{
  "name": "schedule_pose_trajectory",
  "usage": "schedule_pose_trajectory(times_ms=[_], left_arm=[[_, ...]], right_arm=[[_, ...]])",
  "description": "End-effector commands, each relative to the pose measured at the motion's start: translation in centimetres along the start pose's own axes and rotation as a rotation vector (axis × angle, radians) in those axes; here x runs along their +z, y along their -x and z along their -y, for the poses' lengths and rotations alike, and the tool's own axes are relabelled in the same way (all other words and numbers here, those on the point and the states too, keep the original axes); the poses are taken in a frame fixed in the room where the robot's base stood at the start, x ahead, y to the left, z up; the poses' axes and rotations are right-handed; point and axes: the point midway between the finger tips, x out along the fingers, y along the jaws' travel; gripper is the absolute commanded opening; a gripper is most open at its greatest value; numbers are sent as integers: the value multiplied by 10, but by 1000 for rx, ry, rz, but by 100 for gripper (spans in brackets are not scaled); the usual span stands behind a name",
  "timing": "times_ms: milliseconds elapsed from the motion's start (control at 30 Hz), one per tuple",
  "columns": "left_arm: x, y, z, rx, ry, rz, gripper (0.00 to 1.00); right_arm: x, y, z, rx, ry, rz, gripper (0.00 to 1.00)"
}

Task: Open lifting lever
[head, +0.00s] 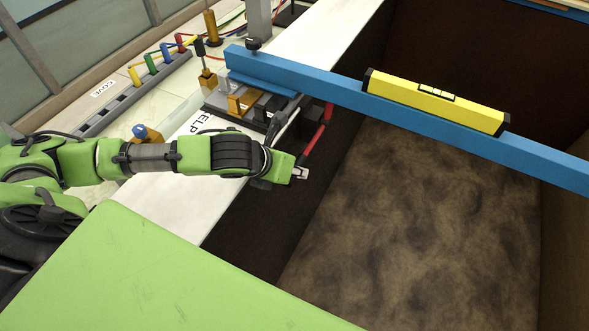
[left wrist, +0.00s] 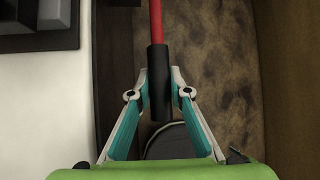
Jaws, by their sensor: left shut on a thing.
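The lifting lever (head: 318,136) is a red rod that slopes down past the edge of the white ledge, over the dark flume wall. In the left wrist view the red rod (left wrist: 156,18) ends in a black cylindrical grip (left wrist: 159,88). My left gripper (head: 301,172) is at the lower end of the lever. In the left wrist view my left gripper (left wrist: 160,93) has a finger on each side of the black grip and is shut on it. The grip's far side is hidden. My right gripper is in neither view.
A blue beam (head: 420,118) crosses the flume with a yellow spirit level (head: 437,101) on it. A block mechanism (head: 245,101) stands on the white ledge (head: 178,208) beside the lever. A green surface (head: 170,280) fills the lower left. The flume floor (head: 420,220) is clear.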

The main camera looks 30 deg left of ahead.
Motion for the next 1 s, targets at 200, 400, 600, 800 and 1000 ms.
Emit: schedule_pose_trajectory(times_ms=[200, 400, 600, 800, 1000], left_arm=[[-1, -1, 0, 0, -1, 6, 0], [-1, -1, -1, 0, 0, 5, 0], [-1, -1, 0, 0, 0, 5, 36], [-1, 0, 0, 0, 0, 5, 36], [0, 19, -1, 1, -3, 7, 36]], right_arm=[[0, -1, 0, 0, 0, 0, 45], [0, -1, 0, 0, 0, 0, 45], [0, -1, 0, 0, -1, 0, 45], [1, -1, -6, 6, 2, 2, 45], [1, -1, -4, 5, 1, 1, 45]])
